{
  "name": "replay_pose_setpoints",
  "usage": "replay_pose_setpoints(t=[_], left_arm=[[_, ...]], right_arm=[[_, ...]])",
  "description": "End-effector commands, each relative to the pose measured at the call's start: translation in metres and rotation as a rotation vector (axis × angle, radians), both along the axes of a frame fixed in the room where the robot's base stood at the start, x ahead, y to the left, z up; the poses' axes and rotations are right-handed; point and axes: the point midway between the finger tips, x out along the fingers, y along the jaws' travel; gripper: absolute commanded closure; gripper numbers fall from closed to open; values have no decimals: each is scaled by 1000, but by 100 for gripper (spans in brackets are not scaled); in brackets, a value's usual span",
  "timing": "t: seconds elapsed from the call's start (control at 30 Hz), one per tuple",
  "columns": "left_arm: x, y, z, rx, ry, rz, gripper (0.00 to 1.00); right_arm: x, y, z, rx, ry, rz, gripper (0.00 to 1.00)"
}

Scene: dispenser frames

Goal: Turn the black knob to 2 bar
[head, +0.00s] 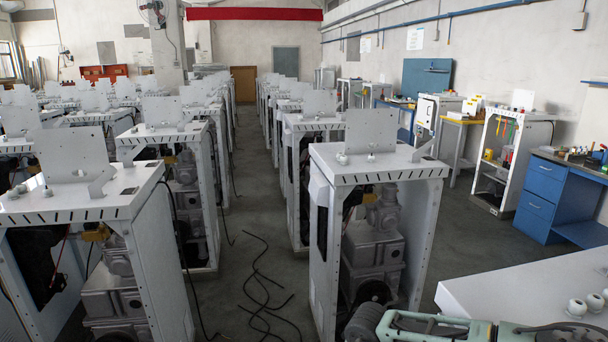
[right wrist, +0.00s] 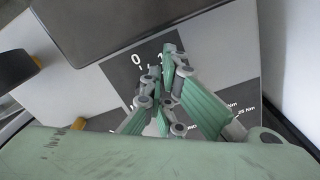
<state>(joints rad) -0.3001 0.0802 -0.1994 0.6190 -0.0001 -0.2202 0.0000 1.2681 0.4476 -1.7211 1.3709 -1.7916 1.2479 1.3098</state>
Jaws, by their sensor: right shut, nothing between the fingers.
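In the right wrist view my right gripper (right wrist: 163,68) is shut and empty, its green fingers together in front of a grey and white printed panel (right wrist: 215,65). The panel carries a "0", a "1" and small print with "Nm". No bar scale is readable. In the head view only my green right arm shows at the bottom right. My left gripper is not in view.
A dark grey block (right wrist: 110,25) borders the panel at the top of the wrist view. In the head view, white dispenser frames (head: 375,165) stand in rows, one close ahead. Loose black cables (head: 265,285) lie on the aisle floor. A blue desk (head: 545,195) stands at the right.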

Motion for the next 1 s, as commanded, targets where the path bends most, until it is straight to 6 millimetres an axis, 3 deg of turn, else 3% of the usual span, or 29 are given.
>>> replay_pose_setpoints(t=[0.47, 1.0], left_arm=[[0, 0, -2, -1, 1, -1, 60], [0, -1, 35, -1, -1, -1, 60]], right_arm=[[7, -6, 5, -1, -3, -2, 100], [7, -6, 62, 0, -3, -2, 100]])
